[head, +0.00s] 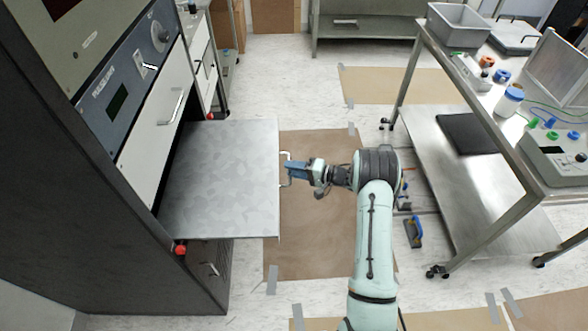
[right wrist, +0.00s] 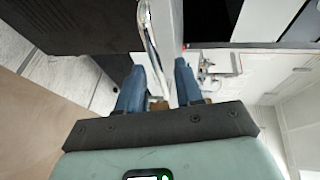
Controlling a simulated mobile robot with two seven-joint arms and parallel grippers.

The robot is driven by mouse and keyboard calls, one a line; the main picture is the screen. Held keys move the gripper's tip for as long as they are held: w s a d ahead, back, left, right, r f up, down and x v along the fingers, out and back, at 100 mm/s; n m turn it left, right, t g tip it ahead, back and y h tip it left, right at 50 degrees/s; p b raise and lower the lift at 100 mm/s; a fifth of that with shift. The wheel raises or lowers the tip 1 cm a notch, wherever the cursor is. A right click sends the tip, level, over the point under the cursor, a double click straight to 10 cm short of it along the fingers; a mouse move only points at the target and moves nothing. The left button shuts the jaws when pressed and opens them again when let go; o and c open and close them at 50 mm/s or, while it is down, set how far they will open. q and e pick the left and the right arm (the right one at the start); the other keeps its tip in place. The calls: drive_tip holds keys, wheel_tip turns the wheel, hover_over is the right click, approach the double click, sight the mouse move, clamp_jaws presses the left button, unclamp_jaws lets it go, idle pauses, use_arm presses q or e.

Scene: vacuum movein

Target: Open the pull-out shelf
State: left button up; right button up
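The pull-out shelf (head: 222,175), a flat grey metal panel, sticks far out of the dark cabinet in the head view. A thin metal handle (head: 286,157) is on its front edge. My right gripper (head: 290,170) is at this handle, coming from the right. In the right wrist view, the two blue fingers (right wrist: 160,82) stand apart, with the handle bar (right wrist: 150,35) running between them and visible gaps beside it. The exact contact at the fingertips is unclear. My left gripper is in neither view.
The cabinet's control panel (head: 125,85) and a white drawer front (head: 160,122) are above the shelf. Red knobs (head: 180,249) sit near the shelf's sides. A metal table (head: 470,100) with bottles and devices stands at right. Brown floor sheeting (head: 315,240) lies between.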

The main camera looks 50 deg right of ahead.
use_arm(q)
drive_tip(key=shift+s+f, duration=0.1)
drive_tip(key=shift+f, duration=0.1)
use_arm(e)
drive_tip(key=v, duration=1.3)
drive_tip(key=shift+s, duration=0.2)
drive_tip(key=shift+w, duration=0.1)
